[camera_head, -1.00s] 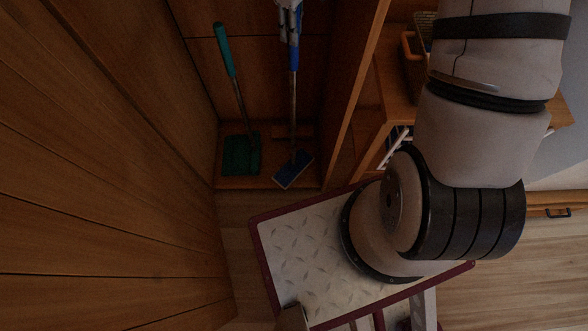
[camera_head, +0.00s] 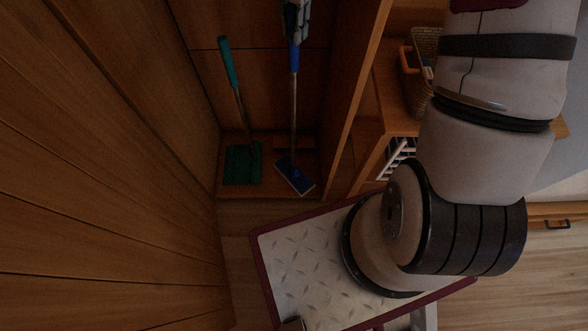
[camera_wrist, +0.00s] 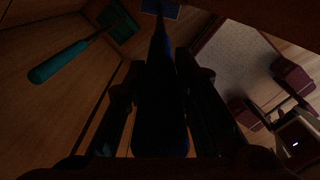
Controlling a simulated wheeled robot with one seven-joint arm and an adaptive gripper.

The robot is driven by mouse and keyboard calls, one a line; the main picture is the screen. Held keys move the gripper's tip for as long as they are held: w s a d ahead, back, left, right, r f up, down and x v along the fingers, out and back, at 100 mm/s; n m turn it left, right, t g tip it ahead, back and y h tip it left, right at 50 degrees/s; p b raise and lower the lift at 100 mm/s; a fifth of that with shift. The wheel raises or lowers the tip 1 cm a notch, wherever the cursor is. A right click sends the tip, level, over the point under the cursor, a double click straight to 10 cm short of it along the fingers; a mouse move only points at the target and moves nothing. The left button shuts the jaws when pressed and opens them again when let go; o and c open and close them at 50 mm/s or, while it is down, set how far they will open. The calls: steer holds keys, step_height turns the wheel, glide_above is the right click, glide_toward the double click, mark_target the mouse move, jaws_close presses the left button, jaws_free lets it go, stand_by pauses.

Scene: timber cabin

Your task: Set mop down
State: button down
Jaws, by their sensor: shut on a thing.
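The blue mop (camera_head: 294,101) stands nearly upright in the wooden alcove in the head view. Its flat blue head (camera_head: 295,177) is at the alcove floor; I cannot tell whether it touches. My gripper (camera_head: 296,12) shows at the top edge of the head view, around the upper blue handle. In the dark wrist view, my gripper's two fingers (camera_wrist: 160,95) are shut on the mop handle, which runs between them toward the blue head.
Wooden walls (camera_head: 110,180) close the left side. A shelf unit (camera_head: 385,105) with a basket (camera_head: 424,80) stands to the right.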

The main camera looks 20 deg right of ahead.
mark_target(294, 53)
steer(key=n, duration=0.2)
steer(key=r+n, duration=0.1)
steer(key=n, duration=0.1)
steer(key=shift+r+n, duration=0.2)
steer(key=shift+n, duration=0.2)
steer(key=n, duration=0.2)
steer(key=r+n, duration=0.1)
steer(key=n, duration=0.2)
steer(key=shift+r+p, duration=0.2)
steer(key=shift+p, duration=0.15)
steer(key=shift+f+p, duration=0.6)
steer(key=shift+f, duration=4.4)
steer(key=shift+f, duration=0.2)
steer(key=c, duration=1.4)
jaws_free()
steer(key=shift+o, duration=0.3)
steer(key=shift+r, duration=0.1)
